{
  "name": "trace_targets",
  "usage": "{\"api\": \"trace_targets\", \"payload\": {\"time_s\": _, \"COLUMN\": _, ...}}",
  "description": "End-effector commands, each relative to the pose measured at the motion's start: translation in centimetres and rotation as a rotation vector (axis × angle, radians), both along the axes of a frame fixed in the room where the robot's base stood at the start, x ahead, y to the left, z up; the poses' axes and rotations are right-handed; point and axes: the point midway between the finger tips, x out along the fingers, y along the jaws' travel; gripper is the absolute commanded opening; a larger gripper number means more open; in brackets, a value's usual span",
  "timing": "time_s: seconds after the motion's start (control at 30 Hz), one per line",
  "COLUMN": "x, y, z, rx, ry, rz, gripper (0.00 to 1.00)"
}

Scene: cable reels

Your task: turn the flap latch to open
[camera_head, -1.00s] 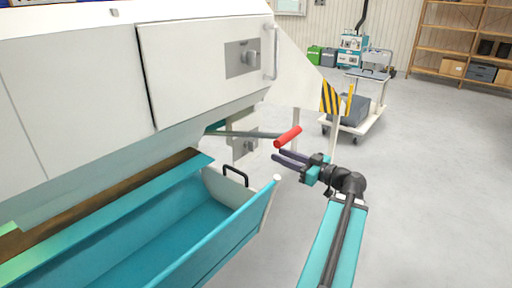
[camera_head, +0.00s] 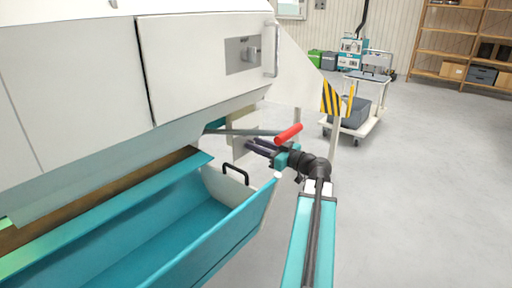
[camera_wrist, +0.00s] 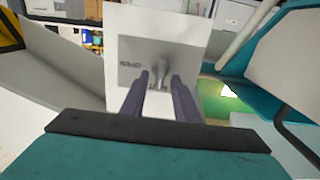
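The flap latch (camera_wrist: 159,72) is a grey knob on a grey plate with lettering, set on a pale flap (camera_wrist: 190,30) in the wrist view. In the head view the flap (camera_head: 240,124) shows below the machine body, and its latch is hidden behind my gripper (camera_head: 251,145). In the wrist view my gripper (camera_wrist: 160,76) is open, with its two dark fingers pointing at the latch. The knob shows between the fingertips, with narrow gaps on both sides. I cannot tell whether the fingers reach around it or touch it.
A red-handled lever (camera_head: 289,134) is just above my gripper. A teal trough (camera_head: 190,232) with a black handle (camera_head: 236,171) lies below left. A cart (camera_head: 350,118) stands behind; floor to the right is clear.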

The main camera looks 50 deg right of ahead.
Motion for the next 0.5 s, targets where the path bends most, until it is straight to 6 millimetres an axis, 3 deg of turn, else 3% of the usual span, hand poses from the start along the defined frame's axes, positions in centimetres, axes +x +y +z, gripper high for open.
{"api": "trace_targets", "payload": {"time_s": 0.4, "x": 0.58, "y": 0.02, "z": 0.02, "rx": 0.000, "ry": 0.000, "rz": -0.001, "gripper": 0.28}}
{"api": "trace_targets", "payload": {"time_s": 0.5, "x": 0.56, "y": 0.01, "z": 0.02, "rx": 0.000, "ry": 0.000, "rz": -0.001, "gripper": 0.15}}
